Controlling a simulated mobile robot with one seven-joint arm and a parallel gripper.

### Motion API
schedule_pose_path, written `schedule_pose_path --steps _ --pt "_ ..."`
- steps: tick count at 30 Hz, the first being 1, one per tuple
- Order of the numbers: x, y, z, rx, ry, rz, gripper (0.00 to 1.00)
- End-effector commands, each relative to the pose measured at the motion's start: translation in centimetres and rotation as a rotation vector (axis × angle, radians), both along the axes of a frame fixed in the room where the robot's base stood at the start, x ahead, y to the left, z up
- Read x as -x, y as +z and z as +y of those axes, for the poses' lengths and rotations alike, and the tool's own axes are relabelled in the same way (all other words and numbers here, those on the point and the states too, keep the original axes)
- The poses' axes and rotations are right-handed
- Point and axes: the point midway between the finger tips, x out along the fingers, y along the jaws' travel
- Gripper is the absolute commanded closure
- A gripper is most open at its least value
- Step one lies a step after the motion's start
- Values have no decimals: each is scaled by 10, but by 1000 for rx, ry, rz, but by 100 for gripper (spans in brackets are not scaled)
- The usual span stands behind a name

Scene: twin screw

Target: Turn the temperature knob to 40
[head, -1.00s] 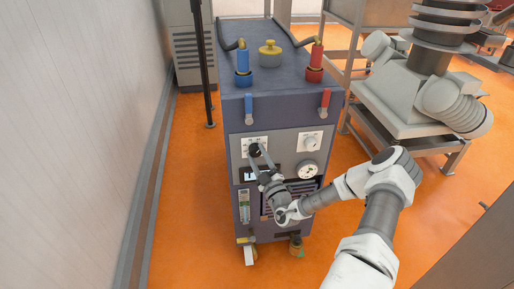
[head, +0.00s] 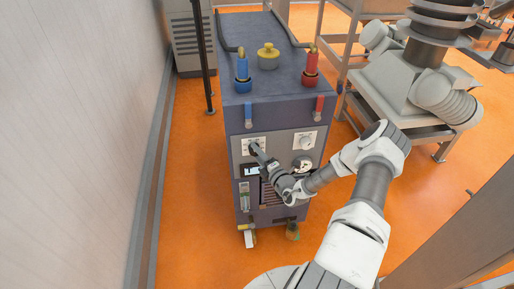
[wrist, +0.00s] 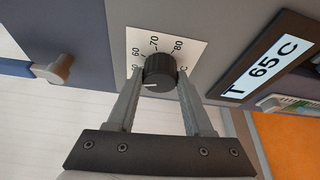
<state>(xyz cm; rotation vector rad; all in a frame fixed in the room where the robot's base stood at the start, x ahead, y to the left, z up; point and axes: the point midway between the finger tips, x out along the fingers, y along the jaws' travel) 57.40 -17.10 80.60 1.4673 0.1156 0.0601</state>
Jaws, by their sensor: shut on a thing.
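The temperature knob (wrist: 160,72) is a black ribbed dial on a white scale plate (wrist: 140,42); the marks 60, 70 and 80 show, and others are partly hidden. My gripper (wrist: 160,88) is shut on the knob, one finger on each side. A display (wrist: 264,70) beside it reads "T 65 C". In the head view the knob (head: 254,148) sits at the upper left of the grey front panel of the blue cabinet, with my gripper (head: 257,153) at it. The knob's pointer setting is too small to read surely.
Blue (head: 248,115) and red (head: 319,107) lever handles are above. A wall stands at the left; orange floor lies between.

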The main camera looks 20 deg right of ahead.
Motion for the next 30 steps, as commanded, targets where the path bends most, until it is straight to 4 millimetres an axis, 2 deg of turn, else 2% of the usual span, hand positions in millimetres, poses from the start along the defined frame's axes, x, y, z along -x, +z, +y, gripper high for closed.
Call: schedule_pose_path --steps 1,18,30 --pt "0 6 0 42 1 14 100" --pt "0 7 2 549 1 160 100" --pt "0 6 2 781 -1 225 100"
